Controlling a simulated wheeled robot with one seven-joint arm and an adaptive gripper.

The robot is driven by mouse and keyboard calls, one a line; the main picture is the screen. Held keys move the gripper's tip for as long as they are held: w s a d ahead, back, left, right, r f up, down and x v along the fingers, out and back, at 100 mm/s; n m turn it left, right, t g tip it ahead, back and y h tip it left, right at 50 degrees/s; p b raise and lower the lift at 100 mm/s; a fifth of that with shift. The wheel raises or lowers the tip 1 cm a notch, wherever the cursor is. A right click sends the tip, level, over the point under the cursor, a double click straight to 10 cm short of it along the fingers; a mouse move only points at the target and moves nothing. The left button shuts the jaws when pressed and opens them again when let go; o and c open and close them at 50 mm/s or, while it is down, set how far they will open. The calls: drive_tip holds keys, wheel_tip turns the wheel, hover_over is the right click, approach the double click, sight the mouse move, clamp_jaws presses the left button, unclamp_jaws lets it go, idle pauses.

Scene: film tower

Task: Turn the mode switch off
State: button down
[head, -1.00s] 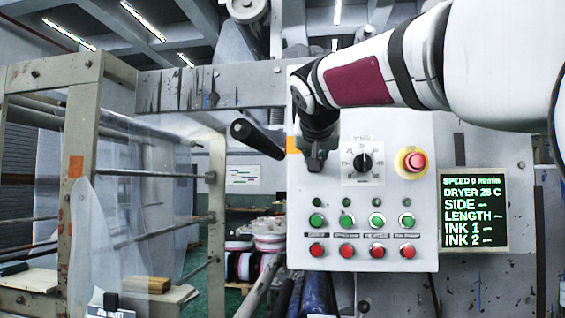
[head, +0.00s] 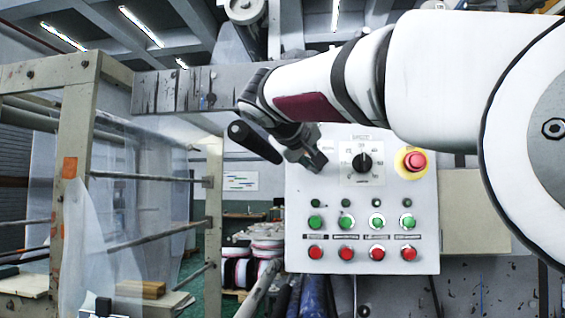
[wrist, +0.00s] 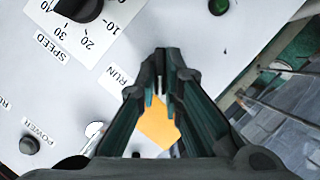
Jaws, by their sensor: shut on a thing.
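The grey-white control panel (head: 300,230) fills the middle of the head view. My gripper (head: 318,160) is at its upper left, tilted down to the right, left of the black speed dial (head: 362,162). In the wrist view my gripper (wrist: 162,72) has its fingertips drawn together beside a RUN label (wrist: 117,78). The fingertips close on a small dark part, which I take to be the mode switch. They cover most of it, so its position cannot be read. An orange patch (wrist: 157,125) shows between the fingers.
Green buttons (head: 346,222) and red buttons (head: 346,253) line the lower panel. A red emergency stop (head: 415,161) sits upper right. A beige frame (head: 75,190) stands left. The wrist view shows a POWER knob (wrist: 29,145).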

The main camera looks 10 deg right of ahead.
drive_tip(key=shift+n+h, duration=0.3)
idle(0.4)
drive_tip(key=c, duration=1.7)
unclamp_jaws()
drive_tip(key=v, duration=1.2)
